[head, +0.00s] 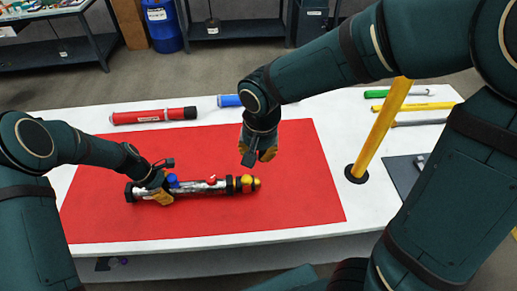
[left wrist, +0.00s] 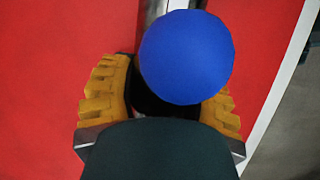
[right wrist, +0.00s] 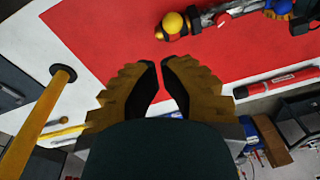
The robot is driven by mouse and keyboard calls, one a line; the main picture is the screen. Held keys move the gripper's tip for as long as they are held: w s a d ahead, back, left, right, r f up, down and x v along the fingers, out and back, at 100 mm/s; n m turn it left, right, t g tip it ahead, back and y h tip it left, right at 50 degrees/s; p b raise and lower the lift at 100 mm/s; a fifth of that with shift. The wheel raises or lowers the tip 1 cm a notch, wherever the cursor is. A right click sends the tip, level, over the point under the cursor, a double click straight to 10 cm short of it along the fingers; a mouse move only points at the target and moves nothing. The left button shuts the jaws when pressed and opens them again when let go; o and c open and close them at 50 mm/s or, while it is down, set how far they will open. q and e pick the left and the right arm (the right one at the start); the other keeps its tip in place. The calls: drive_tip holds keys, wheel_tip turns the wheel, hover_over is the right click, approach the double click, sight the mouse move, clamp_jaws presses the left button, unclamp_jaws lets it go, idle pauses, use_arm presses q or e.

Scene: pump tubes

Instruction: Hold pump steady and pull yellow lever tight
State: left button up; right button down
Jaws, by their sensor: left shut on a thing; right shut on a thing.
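The pump (head: 205,189) is a silver tube with dark bands, lying on the red mat (head: 110,222). It carries a blue knob (head: 173,181), a red knob (head: 211,180) and a yellow part (head: 246,182) at its right end. In the right wrist view a yellow ball (right wrist: 173,22) shows at that end. My left gripper (head: 160,192) is shut around the pump near the blue knob. That knob (left wrist: 187,57) hides much of the grip in the left wrist view. My right gripper (head: 258,155) hovers above the mat, apart from the pump. Its fingertips (right wrist: 164,65) nearly meet, with nothing seen between them.
A yellow post (head: 378,130) stands in a black base right of the mat. A red tube (head: 153,116) and a blue-ended tube (head: 230,101) lie behind the mat. Several rods (head: 412,106) and a dark tray (head: 402,175) are at the right. The mat's front is clear.

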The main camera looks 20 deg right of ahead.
drive_tip(key=shift+s+a+r, duration=0.1)
drive_tip(key=shift+s+r, duration=0.3)
drive_tip(key=shift+r, duration=0.2)
drive_tip(key=shift+s+a+r, duration=0.1)
drive_tip(key=shift+s+r, duration=0.25)
drive_tip(key=shift+r, duration=0.2)
use_arm(q)
drive_tip(key=o, duration=1.4)
drive_tip(key=shift+c, duration=0.2)
use_arm(e)
drive_tip(key=shift+d, duration=0.1)
use_arm(q)
drive_tip(key=v, duration=1.2)
